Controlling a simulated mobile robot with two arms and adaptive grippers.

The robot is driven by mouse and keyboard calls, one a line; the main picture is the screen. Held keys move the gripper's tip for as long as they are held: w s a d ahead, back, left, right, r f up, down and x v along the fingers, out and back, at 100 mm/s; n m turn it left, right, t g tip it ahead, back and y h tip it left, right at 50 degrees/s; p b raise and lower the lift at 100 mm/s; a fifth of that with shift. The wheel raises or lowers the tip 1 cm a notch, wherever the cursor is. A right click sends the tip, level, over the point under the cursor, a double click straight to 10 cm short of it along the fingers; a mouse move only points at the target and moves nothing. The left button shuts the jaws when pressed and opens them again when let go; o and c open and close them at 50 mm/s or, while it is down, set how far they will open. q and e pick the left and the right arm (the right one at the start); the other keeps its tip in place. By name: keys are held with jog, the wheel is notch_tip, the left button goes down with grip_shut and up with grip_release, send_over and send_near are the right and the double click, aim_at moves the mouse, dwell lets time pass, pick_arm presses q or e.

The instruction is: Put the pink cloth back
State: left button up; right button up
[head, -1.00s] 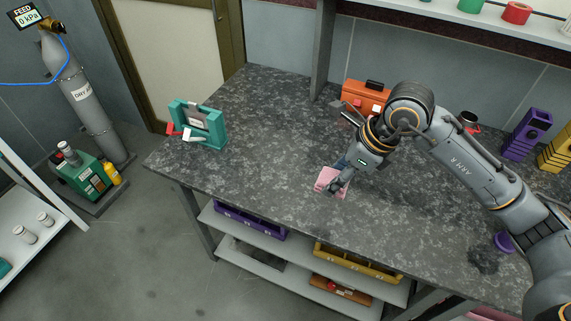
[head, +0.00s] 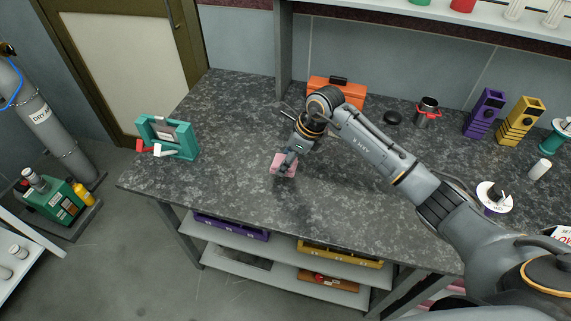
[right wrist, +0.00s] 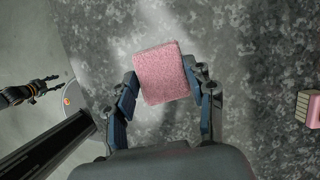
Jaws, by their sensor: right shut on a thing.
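The pink cloth (head: 283,164) is a small folded square at the middle of the dark speckled bench, towards its front edge. My right gripper (head: 287,161) is shut on it from above. In the right wrist view the cloth (right wrist: 162,73) sits between the two blue-padded fingers (right wrist: 163,98); I cannot tell how far it is above the bench. My left gripper is out of the head view; a dark gripper with an orange ring, apparently my left one (right wrist: 40,88), shows at the left of the right wrist view, its fingers too small to judge.
A teal stand (head: 170,137) is at the bench's left end. An orange toolbox (head: 338,91) is at the back, with a black disc (head: 392,118) and a red-and-steel cup (head: 427,111) to its right. Purple (head: 485,112) and yellow (head: 521,120) holders stand further right. The front left bench is clear.

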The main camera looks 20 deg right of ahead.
jog(key=shift+w+f, duration=0.25)
notch_tip(320, 180, down, 2)
jog(key=shift+f+p, duration=0.1)
jog(key=shift+p, duration=0.45)
jog(key=shift+f, duration=0.5)
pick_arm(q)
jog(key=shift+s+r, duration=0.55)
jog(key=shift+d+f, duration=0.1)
pick_arm(e)
jog(key=shift+f, duration=0.15)
jog(key=o, duration=0.7)
jog(key=shift+f, duration=0.1)
jog(key=o, duration=0.4)
